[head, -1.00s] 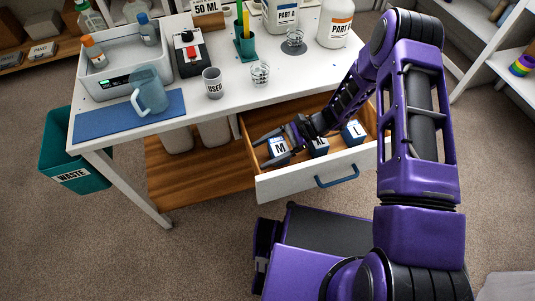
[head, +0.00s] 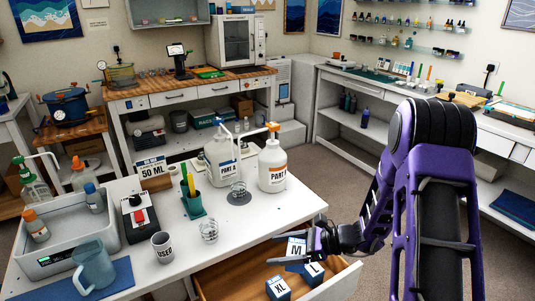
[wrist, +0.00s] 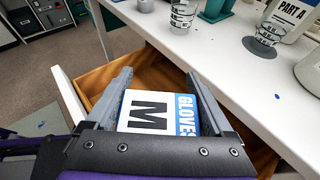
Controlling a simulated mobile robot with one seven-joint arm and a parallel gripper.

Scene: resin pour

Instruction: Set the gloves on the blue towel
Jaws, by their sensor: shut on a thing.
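A box of gloves marked M (head: 297,246), white and blue, is held in my gripper (head: 286,250). In the wrist view the box (wrist: 150,112) sits between the two grey fingers, its M and "GLOVES" lettering facing the camera. It is above the open drawer (head: 338,284). The blue towel (head: 118,278) lies on the white table at the lower left of the head view, partly cut off by the frame. A blue-grey pitcher (head: 93,266) stands on it.
Boxes marked XL (head: 278,289) and L (head: 314,272) remain in the drawer. The white table (head: 215,255) carries a USED cup (head: 162,247), a clear cup (head: 209,231), a green pen holder (head: 193,204), a red-button device (head: 135,219) and PART B bottle (head: 272,166). The table front is mostly clear.

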